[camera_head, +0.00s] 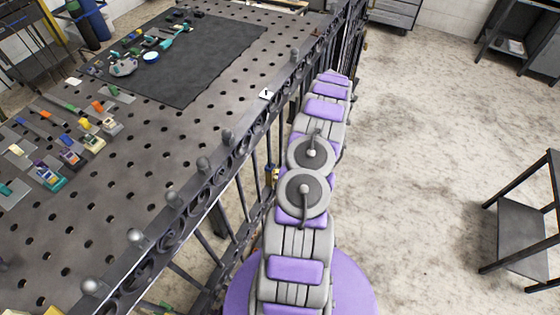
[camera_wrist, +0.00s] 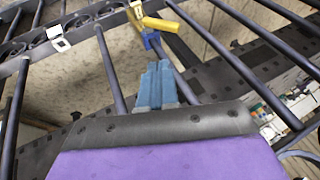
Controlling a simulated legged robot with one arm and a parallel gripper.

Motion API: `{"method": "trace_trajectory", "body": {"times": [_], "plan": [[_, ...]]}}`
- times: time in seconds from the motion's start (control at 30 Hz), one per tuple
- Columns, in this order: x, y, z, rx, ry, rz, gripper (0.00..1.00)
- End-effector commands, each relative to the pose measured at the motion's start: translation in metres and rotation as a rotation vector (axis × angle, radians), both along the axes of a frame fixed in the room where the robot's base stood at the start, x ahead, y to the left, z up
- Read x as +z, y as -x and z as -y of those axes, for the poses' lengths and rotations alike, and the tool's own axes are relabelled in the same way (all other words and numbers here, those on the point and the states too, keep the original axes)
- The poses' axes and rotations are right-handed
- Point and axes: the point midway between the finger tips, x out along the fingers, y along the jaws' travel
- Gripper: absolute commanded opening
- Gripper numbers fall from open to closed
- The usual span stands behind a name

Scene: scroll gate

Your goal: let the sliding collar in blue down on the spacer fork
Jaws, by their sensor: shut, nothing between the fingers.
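My gripper (camera_wrist: 158,68) shows in the wrist view as two blue-grey fingers pressed together, shut and empty. Just past the fingertips is a small blue piece (camera_wrist: 150,39), which looks like the sliding collar, on or against a dark gate bar. Yellow parts (camera_wrist: 160,24) lie right against it; I cannot tell which of them is the spacer fork. The fingertips appear close to the blue piece, but contact cannot be made out. In the head view a small yellow and blue fitting (camera_head: 271,175) shows on the gate beside my arm. My gripper is hidden there.
The dark scroll gate (camera_head: 205,165) runs along a perforated metal table (camera_head: 150,130) holding several small parts and a dark mat (camera_head: 195,60). A white tag (camera_head: 266,94) is on the gate's top. Open floor lies right, with a dark metal stand (camera_head: 522,225).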

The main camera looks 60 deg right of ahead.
Motion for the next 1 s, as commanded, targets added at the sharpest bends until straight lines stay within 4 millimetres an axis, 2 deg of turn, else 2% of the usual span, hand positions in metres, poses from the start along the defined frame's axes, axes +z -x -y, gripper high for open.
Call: {"method": "trace_trajectory", "body": {"times": [0.1, 0.23, 0.37, 0.77, 1.0], "plan": [[0.007, -0.007, 0.008, 0.057, 0.059, -0.008, 0.00], [0.001, -0.010, 0.008, 0.067, 0.071, -0.011, 0.00], [-0.017, -0.014, 0.001, 0.067, 0.066, -0.012, 0.00], [-0.088, -0.037, -0.025, 0.066, 0.065, -0.011, 0.00], [-0.100, -0.035, -0.046, 0.064, 0.067, -0.008, 0.00]]}}
